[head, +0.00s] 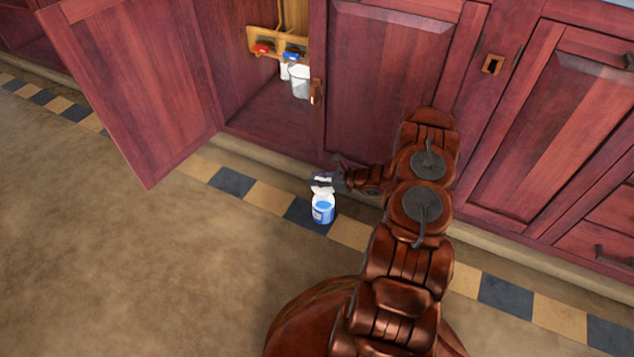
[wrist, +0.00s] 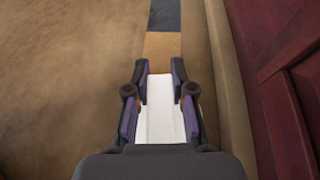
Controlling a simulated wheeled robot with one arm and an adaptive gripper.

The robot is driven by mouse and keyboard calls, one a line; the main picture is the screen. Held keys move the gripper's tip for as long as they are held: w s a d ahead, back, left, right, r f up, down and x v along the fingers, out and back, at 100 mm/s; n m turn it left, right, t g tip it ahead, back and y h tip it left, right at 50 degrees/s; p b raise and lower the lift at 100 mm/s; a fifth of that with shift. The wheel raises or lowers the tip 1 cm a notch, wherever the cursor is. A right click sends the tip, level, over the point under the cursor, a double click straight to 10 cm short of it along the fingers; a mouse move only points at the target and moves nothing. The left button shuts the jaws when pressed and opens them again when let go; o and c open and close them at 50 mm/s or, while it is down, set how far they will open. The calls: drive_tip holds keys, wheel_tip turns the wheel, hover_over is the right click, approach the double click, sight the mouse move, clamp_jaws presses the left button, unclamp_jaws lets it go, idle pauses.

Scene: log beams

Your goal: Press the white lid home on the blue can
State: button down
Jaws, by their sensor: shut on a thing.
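The blue can (head: 323,212) stands upright on the tiled floor strip in front of the cabinets, with a pale label on its side. The white lid (head: 322,192) is at the can's top; I cannot tell whether it is fully seated. My gripper (head: 324,180) reaches in from the right, directly above the can. In the wrist view my gripper (wrist: 160,75) is shut on the white lid (wrist: 163,115), whose white surface fills the space between the fingers. The can itself is hidden in the wrist view.
An open cabinet door (head: 140,85) stands to the left. Inside the cabinet are a white container (head: 300,82) and a yellow rack (head: 275,45) with a red and a blue valve handle. Closed cabinet fronts (head: 390,80) lie behind my arm. The brown floor (head: 170,260) at left is clear.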

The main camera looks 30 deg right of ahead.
drive_tip(key=shift+f+b, duration=1.2)
drive_tip(key=shift+f, duration=1.95)
drive_tip(key=shift+p, duration=0.7)
drive_tip(key=shift+f+p, duration=0.2)
drive_tip(key=shift+p, duration=0.1)
idle(0.7)
drive_tip(key=c, duration=0.9)
unclamp_jaws()
drive_tip(key=shift+o, duration=0.3)
drive_tip(key=o, duration=0.4)
drive_tip(key=shift+r, duration=0.1)
